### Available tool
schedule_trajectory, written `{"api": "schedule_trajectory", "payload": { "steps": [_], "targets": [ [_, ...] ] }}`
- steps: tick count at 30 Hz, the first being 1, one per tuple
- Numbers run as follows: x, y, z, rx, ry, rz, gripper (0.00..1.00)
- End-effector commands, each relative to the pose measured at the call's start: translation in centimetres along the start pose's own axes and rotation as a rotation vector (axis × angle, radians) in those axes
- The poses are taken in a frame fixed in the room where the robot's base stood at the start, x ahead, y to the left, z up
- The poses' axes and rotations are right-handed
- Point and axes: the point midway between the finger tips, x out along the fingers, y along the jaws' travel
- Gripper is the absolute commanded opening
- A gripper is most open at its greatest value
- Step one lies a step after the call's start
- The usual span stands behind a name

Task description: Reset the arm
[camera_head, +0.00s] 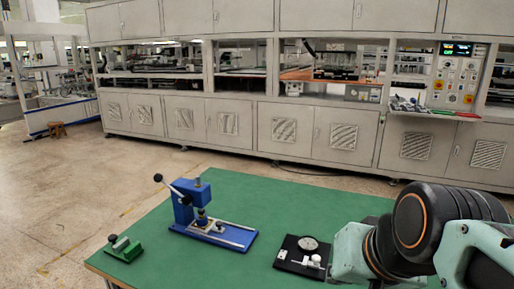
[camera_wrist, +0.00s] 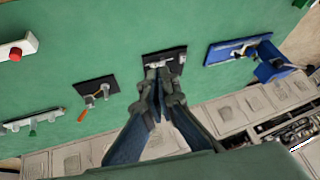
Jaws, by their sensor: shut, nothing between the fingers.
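My arm (camera_head: 400,235) comes in from the right in the head view, over the right part of the green table (camera_head: 260,190); my gripper is not seen there. In the wrist view my gripper (camera_wrist: 160,80) points away over the table, with its fingers together and nothing held. Its tips overlap a black plate with a pale fitting (camera_wrist: 158,52) in the picture. I cannot tell the gap between tips and plate. The head view shows a black plate with a round dial and white parts (camera_head: 300,256) left of my arm.
A blue lever press (camera_head: 210,222) and a small green block (camera_head: 124,248) stand on the table. The wrist view also shows a white box with a red button (camera_wrist: 17,50), a black plate with an orange-handled part (camera_wrist: 97,92), and a rail (camera_wrist: 35,119). Grey cabinets (camera_head: 240,125) line the back.

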Motion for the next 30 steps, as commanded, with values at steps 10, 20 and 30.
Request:
{"api": "schedule_trajectory", "payload": {
  "steps": [10,20,30],
  "targets": [
    [-6.0,-0.7,0.6,-0.220,-0.107,0.081,0.00],
    [-12.3,-2.0,-3.6,-0.216,-0.105,0.080,0.00],
    [-13.5,-2.3,-4.4,-0.214,-0.105,0.079,0.00]
  ]
}}
